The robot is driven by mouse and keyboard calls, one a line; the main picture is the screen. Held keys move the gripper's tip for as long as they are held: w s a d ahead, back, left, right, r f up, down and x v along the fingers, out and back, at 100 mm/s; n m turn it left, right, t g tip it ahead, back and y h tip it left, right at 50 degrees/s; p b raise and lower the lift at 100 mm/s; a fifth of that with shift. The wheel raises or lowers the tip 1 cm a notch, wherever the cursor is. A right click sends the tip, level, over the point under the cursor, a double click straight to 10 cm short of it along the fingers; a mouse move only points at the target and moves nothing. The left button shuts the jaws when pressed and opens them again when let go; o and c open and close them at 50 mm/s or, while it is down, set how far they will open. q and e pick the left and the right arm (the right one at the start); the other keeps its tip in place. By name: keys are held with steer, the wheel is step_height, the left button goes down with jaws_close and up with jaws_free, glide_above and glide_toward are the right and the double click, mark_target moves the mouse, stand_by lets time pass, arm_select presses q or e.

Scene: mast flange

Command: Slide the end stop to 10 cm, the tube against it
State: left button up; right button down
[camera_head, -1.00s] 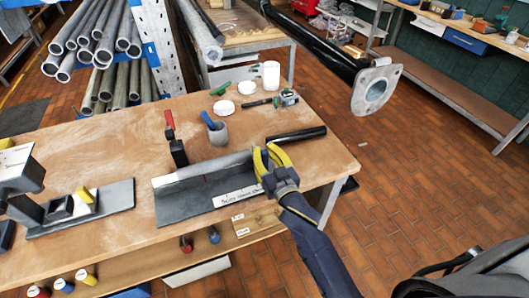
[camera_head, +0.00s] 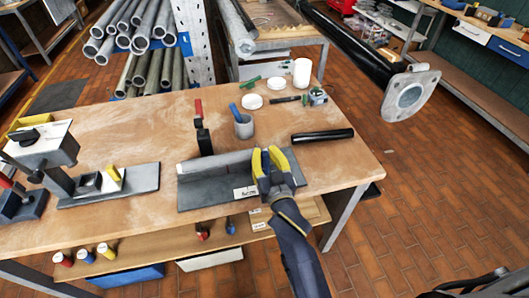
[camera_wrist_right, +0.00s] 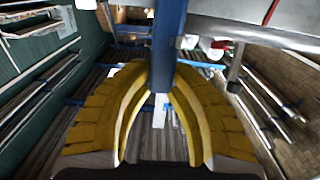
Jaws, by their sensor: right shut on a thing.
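My right gripper (camera_head: 268,160), with yellow fingers, is over the right part of the grey angled fixture (camera_head: 215,185), which has a white label (camera_head: 245,192) on its front. Its fingers close around a blue post (camera_wrist_right: 165,50) in the right wrist view, which appears to belong to the end stop. The fingers hide the rest of the stop in the head view, and the scale reading is too small to tell. A short black tube (camera_head: 322,136) lies on the table behind and right of the fixture, apart from the gripper. My left gripper is not in view.
A grey plate with a yellow piece (camera_head: 115,176) is to the left. A flanged black mast (camera_head: 412,95) projects at upper right. The table's front centre is clear.

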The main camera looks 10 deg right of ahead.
steer(key=c, duration=1.2)
jaws_free()
steer(key=shift+c, duration=0.2)
steer(key=s+d, duration=0.1)
steer(key=s, duration=1.1)
